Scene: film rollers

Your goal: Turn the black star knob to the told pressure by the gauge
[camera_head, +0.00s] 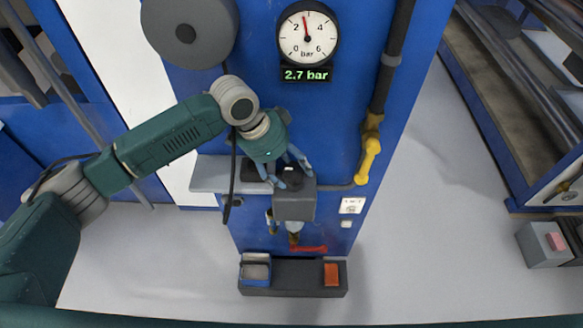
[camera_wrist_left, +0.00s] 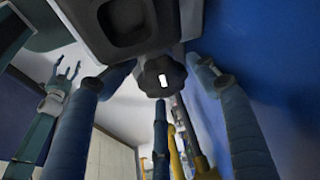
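The black star knob (camera_wrist_left: 162,75), with a white mark on its face, shows in the left wrist view. In the head view it is a dark shape (camera_head: 292,176) on top of a grey box (camera_head: 294,206). My left gripper (camera_head: 284,182) is at the knob, its blue-grey fingers open and spread around it; gaps show between the fingers and the knob in the wrist view. The round gauge (camera_head: 307,34) has its red needle between 2 and 4, and the display (camera_head: 306,75) below reads 2.7 bar. My right gripper (camera_wrist_left: 66,76) appears with spread fingers in the wrist view.
A yellow valve handle (camera_head: 367,160) on a dark pipe is right of the knob. A grey shelf (camera_head: 212,174) lies left of it. A red lever (camera_head: 308,249) and a dark tray (camera_head: 300,268) are below.

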